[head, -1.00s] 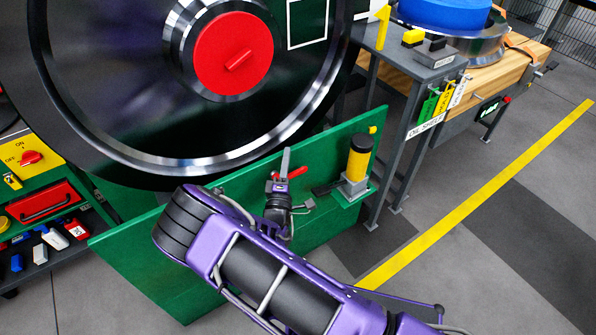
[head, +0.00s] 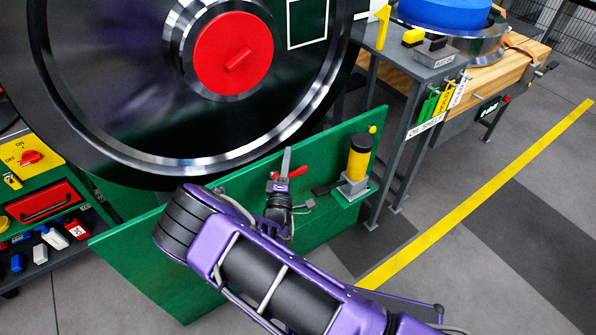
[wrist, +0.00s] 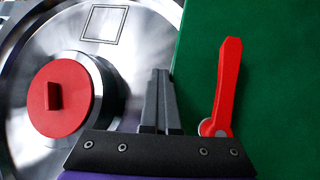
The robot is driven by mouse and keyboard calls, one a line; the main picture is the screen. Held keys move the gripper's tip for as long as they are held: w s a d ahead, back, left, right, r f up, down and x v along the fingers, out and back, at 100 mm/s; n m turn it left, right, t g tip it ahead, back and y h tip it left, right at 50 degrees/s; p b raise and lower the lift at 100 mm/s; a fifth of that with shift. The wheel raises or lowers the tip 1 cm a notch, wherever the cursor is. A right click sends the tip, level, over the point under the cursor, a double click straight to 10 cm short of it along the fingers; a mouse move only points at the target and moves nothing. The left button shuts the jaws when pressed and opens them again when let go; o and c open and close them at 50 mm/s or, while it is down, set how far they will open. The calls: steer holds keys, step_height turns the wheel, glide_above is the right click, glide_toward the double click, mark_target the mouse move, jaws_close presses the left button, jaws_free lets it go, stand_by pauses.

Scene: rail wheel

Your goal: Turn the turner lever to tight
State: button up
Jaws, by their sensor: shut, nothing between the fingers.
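The turner lever (head: 296,172) is a red handle on the upper part of the green panel (head: 330,150). In the wrist view the red lever (wrist: 228,85) points up, leaning slightly right, from a light round pivot at its lower end. My gripper (head: 287,152) is in front of the panel and partly covers the lever in the head view. In the wrist view my gripper (wrist: 160,75) is shut and empty, with its fingers left of the lever and a gap between them in the picture. Tight or loose markings cannot be made out.
A large dark wheel (head: 90,130) with a red hub cap (head: 233,53) stands behind the panel. A yellow-black cylinder (head: 358,158) stands on a bracket right of the lever. A grey shelf table (head: 390,62) is further right. The floor right of the yellow line is clear.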

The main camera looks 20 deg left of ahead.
mark_target(301, 173)
steer(key=shift+o, duration=1.1)
steer(key=d+f+g, duration=0.1)
steer(key=f, duration=0.1)
steer(key=d+f+h, duration=0.1)
steer(key=f, duration=0.1)
steer(key=d+f+g+h, duration=0.1)
steer(key=f, duration=0.2)
steer(key=shift+w+d+m+g, duration=0.3)
steer(key=shift+w+d+m, duration=0.05)
steer(key=shift+m, duration=0.05)
steer(key=shift+o, duration=0.5)
steer(key=shift+s, duration=0.2)
steer(key=shift+o, duration=0.9)
steer(key=s+a+r+t+y, duration=0.1)
steer(key=s+r+t+y, duration=0.1)
steer(key=s, duration=1.5)
steer(key=shift+r+n+t, duration=0.3)
steer(key=shift+r+n, duration=0.1)
